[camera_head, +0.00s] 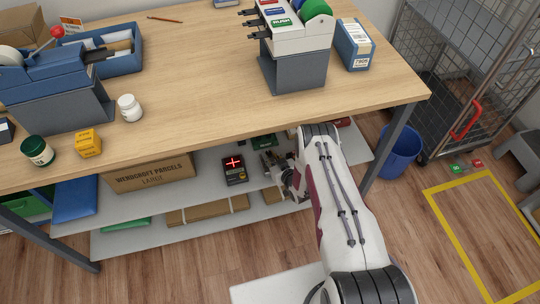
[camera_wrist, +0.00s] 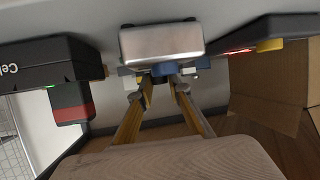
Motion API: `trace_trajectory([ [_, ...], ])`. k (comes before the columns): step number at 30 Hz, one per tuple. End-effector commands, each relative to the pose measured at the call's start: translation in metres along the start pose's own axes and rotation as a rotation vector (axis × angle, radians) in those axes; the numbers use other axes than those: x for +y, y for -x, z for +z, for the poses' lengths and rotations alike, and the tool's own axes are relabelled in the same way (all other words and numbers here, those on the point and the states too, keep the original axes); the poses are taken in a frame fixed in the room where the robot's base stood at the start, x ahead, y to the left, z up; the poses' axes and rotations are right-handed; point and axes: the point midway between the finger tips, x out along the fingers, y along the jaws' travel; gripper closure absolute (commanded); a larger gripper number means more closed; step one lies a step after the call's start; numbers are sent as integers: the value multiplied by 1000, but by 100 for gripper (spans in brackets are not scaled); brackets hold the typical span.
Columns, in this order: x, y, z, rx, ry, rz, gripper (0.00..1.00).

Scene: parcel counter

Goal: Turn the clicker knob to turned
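A silver metal box with rounded edges (camera_wrist: 162,42), which looks like the clicker, is straight ahead in the wrist view. Small blue and dark parts (camera_wrist: 165,69) show below it, between the finger ends. One may be the knob, but I cannot make out its setting. My gripper (camera_wrist: 159,92) has its two yellowish fingers apart, with their tips close to these parts. I cannot tell whether they touch.
A dark device with a lit red display (camera_head: 235,169) stands on the shelf (camera_head: 208,160), left of my gripper. A dark lettered box (camera_wrist: 50,65) and a cardboard box (camera_wrist: 270,90) flank the fingers in the wrist view. The wooden counter (camera_head: 200,95) is above, with a leg (camera_head: 388,150) to the right.

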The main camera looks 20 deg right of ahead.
Motion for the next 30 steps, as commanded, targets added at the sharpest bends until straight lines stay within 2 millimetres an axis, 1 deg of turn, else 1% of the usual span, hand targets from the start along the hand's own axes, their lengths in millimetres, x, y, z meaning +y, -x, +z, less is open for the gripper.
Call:
trace_trajectory([
  [16,-2,0,0,-2,-11,28,100],
  [30,-6,-1,0,-9,-73,177,100],
])
